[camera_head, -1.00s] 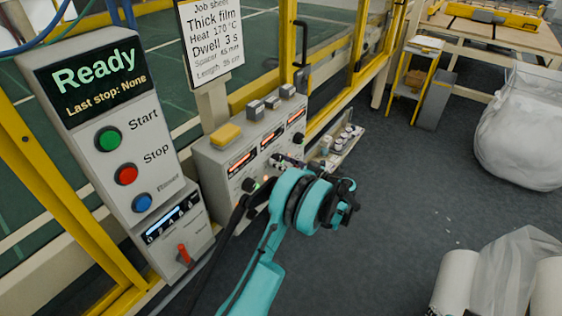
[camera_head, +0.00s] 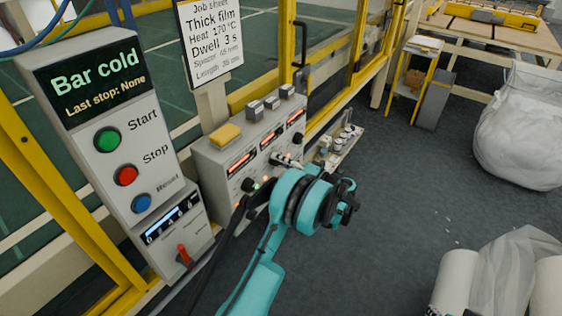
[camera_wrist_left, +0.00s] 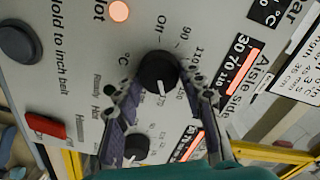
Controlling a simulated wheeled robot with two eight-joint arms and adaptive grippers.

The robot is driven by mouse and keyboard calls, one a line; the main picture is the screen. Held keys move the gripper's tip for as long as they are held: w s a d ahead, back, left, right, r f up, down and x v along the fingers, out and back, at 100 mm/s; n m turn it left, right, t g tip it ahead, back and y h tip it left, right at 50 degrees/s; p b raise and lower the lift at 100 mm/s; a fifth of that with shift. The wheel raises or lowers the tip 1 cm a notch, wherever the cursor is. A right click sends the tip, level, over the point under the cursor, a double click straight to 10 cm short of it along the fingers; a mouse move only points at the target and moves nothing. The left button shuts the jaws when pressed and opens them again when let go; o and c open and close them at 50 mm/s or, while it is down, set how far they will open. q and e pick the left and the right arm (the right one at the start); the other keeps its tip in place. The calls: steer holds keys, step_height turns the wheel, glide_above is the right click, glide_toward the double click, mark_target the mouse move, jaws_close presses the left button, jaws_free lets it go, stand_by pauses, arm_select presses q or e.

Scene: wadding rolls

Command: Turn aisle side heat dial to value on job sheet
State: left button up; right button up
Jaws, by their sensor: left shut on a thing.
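The heat dial (camera_wrist_left: 158,70) is a black round knob with a white pointer line, on a pale panel with a degree scale. The label "Aisle side" (camera_wrist_left: 246,92) is printed to its right, beside a red-lit display (camera_wrist_left: 240,70). My left gripper (camera_wrist_left: 163,88) is shut on this dial, one finger on each side; in the head view its fingers (camera_head: 288,161) meet the console front (camera_head: 232,172) and my wrist partly hides the panel. The pointer faces down in the wrist view; its exact value is unclear. The job sheet (camera_head: 210,42) reads "Heat 170 °C". My right gripper is out of view.
A control box (camera_head: 120,150) at left has a screen reading "Bar cold", Start, Stop and Reset buttons and a red lever (camera_head: 184,254). A shelf with small items (camera_head: 343,145) is right of the console.

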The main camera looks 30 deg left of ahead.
arm_select(q)
steer(key=shift+m, duration=0.7)
steer(key=o, duration=1.2)
steer(key=d, duration=0.8)
steer(key=s+d, duration=0.1)
steer(key=d, duration=0.3)
